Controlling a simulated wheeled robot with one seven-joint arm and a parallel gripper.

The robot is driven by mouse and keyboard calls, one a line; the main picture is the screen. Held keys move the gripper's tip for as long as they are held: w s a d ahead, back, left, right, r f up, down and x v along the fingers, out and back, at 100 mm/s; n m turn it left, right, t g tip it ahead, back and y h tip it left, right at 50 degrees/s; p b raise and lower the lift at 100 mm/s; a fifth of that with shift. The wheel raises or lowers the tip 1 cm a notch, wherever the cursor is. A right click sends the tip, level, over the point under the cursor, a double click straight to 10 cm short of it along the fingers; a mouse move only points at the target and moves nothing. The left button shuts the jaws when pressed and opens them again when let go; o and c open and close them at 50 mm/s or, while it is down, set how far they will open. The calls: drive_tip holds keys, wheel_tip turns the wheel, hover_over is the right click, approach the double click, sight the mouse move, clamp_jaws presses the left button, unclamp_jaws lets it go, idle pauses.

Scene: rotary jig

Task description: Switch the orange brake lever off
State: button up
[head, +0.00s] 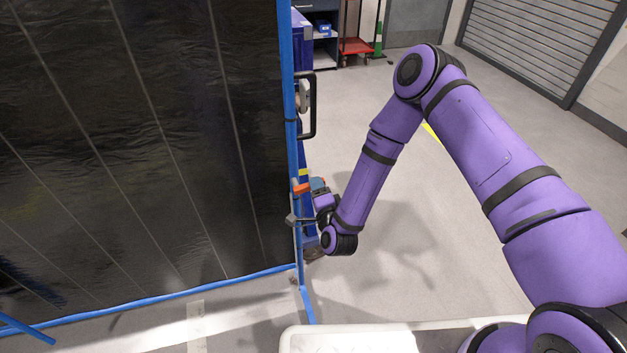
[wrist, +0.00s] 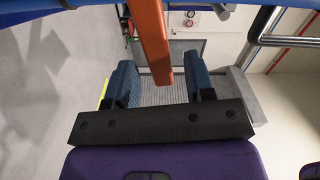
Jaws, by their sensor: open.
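The orange brake lever (wrist: 152,45) hangs down from the top edge in the wrist view, with its free end between the two blue fingers. My gripper (wrist: 160,82) is open, with a finger on each side of the lever and visible gaps on both sides. In the head view the orange lever (head: 301,187) shows as a small bar at the blue frame post, right beside my gripper (head: 316,186). The lever's pivot is out of the wrist view.
A large dark panel (head: 130,130) in a blue frame (head: 287,120) fills the left. A black handle (head: 313,105) sticks out from the post above the lever. A red trolley (head: 356,47) and a shelf stand far back. The floor on the right is clear.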

drive_tip(key=x, duration=0.4)
drive_tip(key=shift+w, duration=0.15)
clamp_jaws()
